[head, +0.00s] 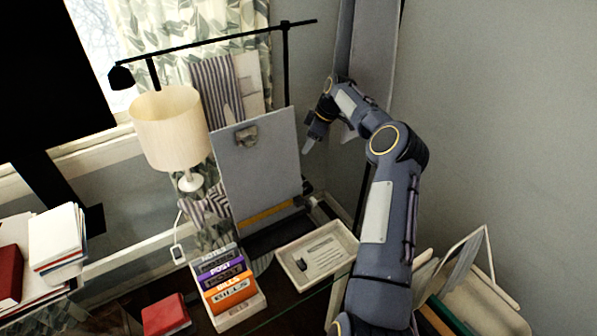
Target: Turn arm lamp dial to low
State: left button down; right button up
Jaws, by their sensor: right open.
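The black arm lamp stands at the back of the desk. Its long arm (215,43) runs across the view from the upright pole (286,70) to a small lamp head (121,77) at the left. The foot of the pole is hidden behind a grey clipboard, and I cannot make out the dial. My right gripper (316,140) is open and empty, pointing down in the air just right of the pole and the clipboard. It appears apart from both, though depth is hard to judge. My left gripper is not in view.
The clipboard (255,170) stands upright in front of the pole. A cream-shaded table lamp (168,128) is left of it. In front are a labelled file box (240,312), a white tray (347,243) and a red box (166,315). A grey wall bounds the right.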

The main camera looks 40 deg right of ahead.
jog(key=d+b+x, duration=0.1)
jog(key=b+x, duration=0.1)
jog(key=x, duration=0.3)
jog(key=s+f+b+x, duration=0.1)
jog(key=b+x, duration=0.2)
jog(key=x, duration=0.3)
jog(key=s+d+b+x, duration=0.1)
jog(key=b+x, duration=0.2)
jog(key=x, duration=0.3)
jog(key=shift+s+d+f, duration=0.15)
jog(key=shift+d+f, duration=0.1)
pick_arm(q)
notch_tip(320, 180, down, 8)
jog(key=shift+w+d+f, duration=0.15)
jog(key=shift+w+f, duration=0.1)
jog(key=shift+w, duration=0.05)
jog(key=shift+b, duration=0.3)
